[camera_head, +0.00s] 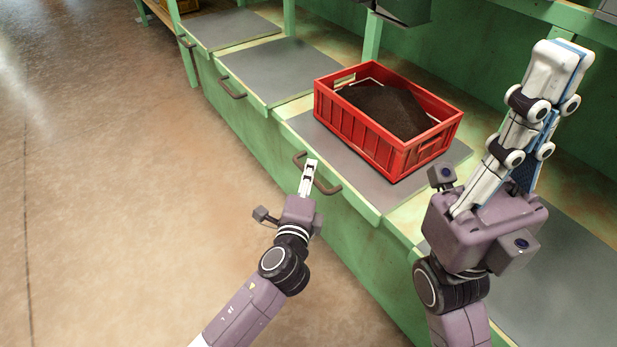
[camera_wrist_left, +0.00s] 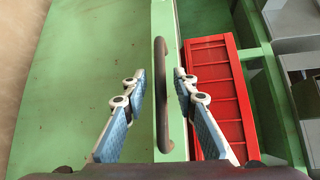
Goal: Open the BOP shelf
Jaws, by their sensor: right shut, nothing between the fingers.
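The shelf is a grey pull-out board (camera_head: 340,160) with a green front edge; I see no label naming it. A dark curved handle (camera_head: 329,188) sits on that edge and also shows in the left wrist view (camera_wrist_left: 161,95). My left gripper (camera_head: 311,166) is at this handle. In the left wrist view my left gripper (camera_wrist_left: 160,78) is open, one finger on each side of the handle, with gaps visible. Its fingers hide part of the handle in the head view. My right gripper (camera_head: 562,55) is shut and empty, pointing up over the bench at the right.
A red crate (camera_head: 362,140) with dark granular material stands on the shelf. Two similar grey shelves (camera_head: 275,68) (camera_head: 225,30) with handles lie further along the green bench. The brown floor (camera_head: 120,200) at the left is clear.

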